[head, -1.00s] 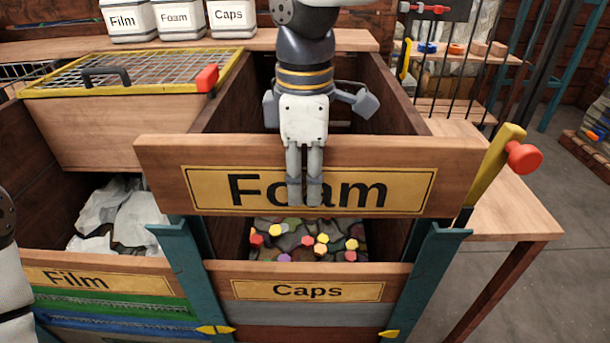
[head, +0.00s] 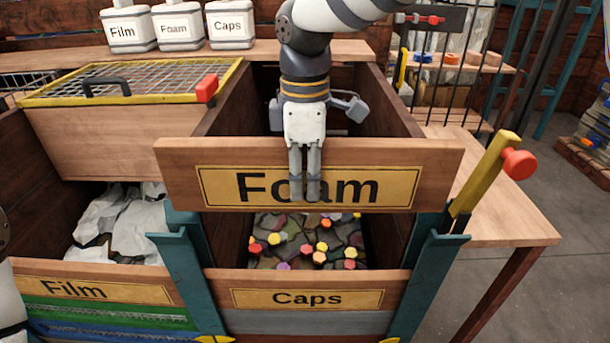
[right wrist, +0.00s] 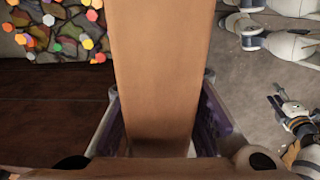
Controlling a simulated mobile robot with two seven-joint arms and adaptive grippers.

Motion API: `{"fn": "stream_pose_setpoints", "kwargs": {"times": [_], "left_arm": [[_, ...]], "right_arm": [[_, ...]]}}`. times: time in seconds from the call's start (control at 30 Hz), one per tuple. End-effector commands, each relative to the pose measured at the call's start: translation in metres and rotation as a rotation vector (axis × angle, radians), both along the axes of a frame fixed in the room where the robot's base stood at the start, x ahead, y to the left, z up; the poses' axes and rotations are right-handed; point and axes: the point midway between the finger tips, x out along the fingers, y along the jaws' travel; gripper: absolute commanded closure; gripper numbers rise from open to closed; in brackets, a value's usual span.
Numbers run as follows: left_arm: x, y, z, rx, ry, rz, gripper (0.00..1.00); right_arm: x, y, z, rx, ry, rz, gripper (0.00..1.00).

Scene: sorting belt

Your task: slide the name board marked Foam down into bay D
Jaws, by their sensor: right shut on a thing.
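The Foam name board (head: 430,160) is a brown plank with a yellow plate, upright and roughly level. My right gripper (head: 305,190) is shut on its top edge near the middle, its fingers covering part of the lettering. In the right wrist view the board (right wrist: 155,70) runs between the fingers. The board hangs above the Caps board (head: 215,285), with a gap showing between them. Its ends overlap the tops of two teal posts (head: 185,260); I cannot tell whether they are in the slots. No D mark is visible. A bit of my left arm shows; its gripper does not.
Coloured caps (head: 322,247) lie in the bay behind the boards. A yellow lever with a red knob (head: 518,164) leans beside the right post. The Film board (head: 120,290) fronts the left bay. A mesh-lidded box (head: 100,130) stands behind it.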

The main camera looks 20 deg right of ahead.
Motion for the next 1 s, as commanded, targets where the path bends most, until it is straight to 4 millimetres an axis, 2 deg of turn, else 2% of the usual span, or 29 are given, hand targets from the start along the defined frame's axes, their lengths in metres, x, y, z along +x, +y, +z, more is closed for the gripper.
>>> {"fn": "stream_pose_setpoints", "kwargs": {"times": [0.03,0.23,0.33,1.0], "left_arm": [[0.003,0.0,0.003,0.0,-0.011,0.0,0.6],[0.003,0.0,0.002,0.0,-0.01,0.0,0.6],[0.002,0.0,0.002,0.0,-0.008,0.0,0.6],[-0.012,0.0,-0.011,0.0,0.044,0.0,0.6]], "right_arm": [[0.0,0.0,0.005,0.0,-0.009,0.0,1.0],[0.0,0.0,0.004,0.001,-0.008,0.0,1.0],[0.0,0.0,-0.003,0.0,-0.004,0.0,1.0],[0.0,0.0,-0.115,0.0,0.001,0.0,1.0]]}}
